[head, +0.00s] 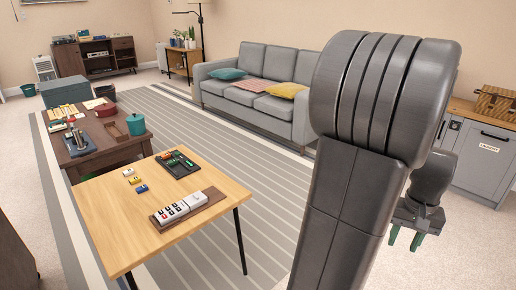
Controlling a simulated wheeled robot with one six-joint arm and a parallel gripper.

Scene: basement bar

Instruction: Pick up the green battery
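A small dark tray (191,171) lies on the light wooden table (105,212), toward its back edge. It holds several small pieces, green (177,154) and orange-red, set close together. They are too small for me to tell which is the green battery. My gripper (405,238) hangs at the right, beyond my arm's large grey joint and far from the table. Its two green-tipped fingers are apart with nothing seen between them.
Three small blocks, the middle one yellow (135,180), lie left of the dark tray. A brown tray (213,197) with white blocks sits near the front edge. A cluttered dark table (110,145) adjoins behind. A grey sofa (262,75) stands at the back; striped rug between is clear.

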